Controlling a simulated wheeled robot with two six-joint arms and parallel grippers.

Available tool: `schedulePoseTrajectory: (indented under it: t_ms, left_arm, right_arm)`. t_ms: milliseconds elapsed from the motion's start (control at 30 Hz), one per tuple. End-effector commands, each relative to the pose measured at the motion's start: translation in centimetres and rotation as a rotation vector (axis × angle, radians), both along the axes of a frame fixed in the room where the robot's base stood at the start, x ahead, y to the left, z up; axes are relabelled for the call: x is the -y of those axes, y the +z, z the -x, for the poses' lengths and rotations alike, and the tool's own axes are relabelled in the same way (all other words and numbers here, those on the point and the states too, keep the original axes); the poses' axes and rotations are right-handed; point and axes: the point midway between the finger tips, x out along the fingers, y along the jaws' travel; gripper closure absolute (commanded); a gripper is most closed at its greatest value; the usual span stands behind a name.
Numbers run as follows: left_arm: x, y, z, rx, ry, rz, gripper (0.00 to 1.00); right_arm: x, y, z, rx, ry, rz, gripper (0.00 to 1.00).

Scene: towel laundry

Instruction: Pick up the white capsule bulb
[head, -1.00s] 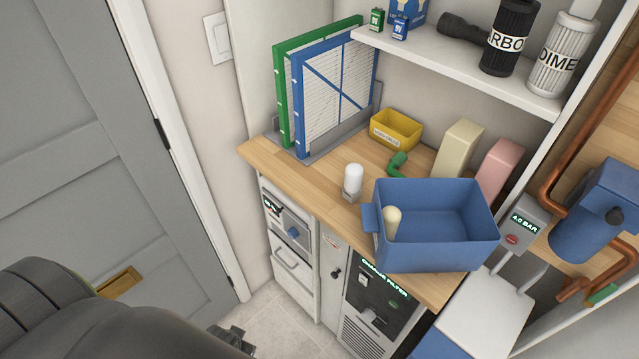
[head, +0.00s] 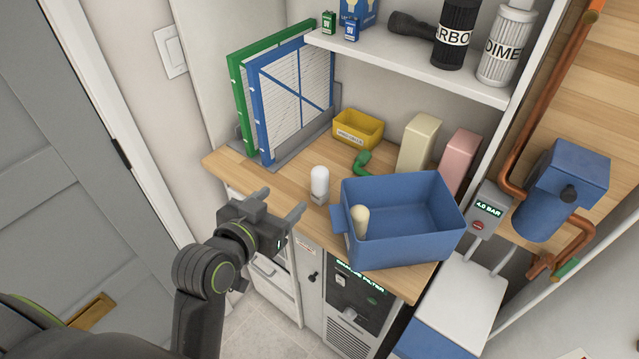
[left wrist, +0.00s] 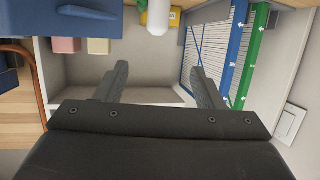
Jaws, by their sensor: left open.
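The white capsule bulb (head: 319,181) stands upright on a small grey base on the wooden counter (head: 283,177), just left of the blue bin. A white rounded thing at the top edge of the left wrist view (left wrist: 158,16) looks like the same bulb, partly cut off. My left gripper (head: 284,202) is open and empty, near the counter's front edge, left of and apart from the bulb. Its two fingers (left wrist: 160,72) point toward the bulb in the left wrist view. My right gripper is not in view.
The blue bin (head: 432,238) holds a cream bulb-like thing (head: 360,220). Behind are a yellow bin (head: 358,131), a green elbow fitting (head: 361,162), and cream (head: 417,145) and pink (head: 459,160) blocks. Framed filters (head: 292,98) stand at left. A white shelf (head: 415,68) overhangs the back.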

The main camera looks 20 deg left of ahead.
Motion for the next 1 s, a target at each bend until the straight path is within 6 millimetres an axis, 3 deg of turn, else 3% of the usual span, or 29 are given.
schedulePoseTrajectory:
  t_ms: [700,1000]
  left_arm:
    - [1.6,-3.0,-10.0,0.002,0.000,0.000,0.38]
    - [1.9,-3.6,-11.6,0.003,0.000,0.000,0.38]
  right_arm:
    - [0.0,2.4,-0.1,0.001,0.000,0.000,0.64]
    - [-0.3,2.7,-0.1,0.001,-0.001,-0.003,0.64]
